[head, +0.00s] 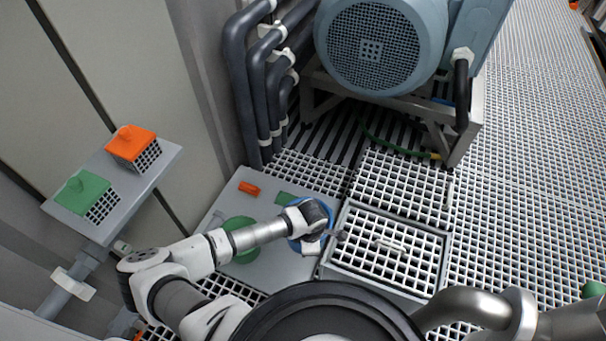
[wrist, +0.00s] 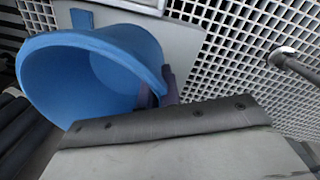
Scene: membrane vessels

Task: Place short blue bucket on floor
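The short blue bucket (wrist: 80,75) fills the left of the wrist view, tilted, with its mouth facing the camera. My gripper's dark fingers (wrist: 159,92) are at its right rim, with the rim between them, and look closed on it. In the head view only slivers of the blue bucket (head: 293,244) show, behind my gripper (head: 328,233), above the right part of a light grey platform. Its underside is hidden, so I cannot tell whether it touches the platform.
The grey platform (head: 291,264) also carries a round green object (head: 240,229), partly behind my arm, and an orange piece (head: 249,188). A grated box with a handle (head: 391,247) stands to the right. Open floor grating (head: 520,190) lies further right. A large blue-grey motor (head: 383,45) stands behind.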

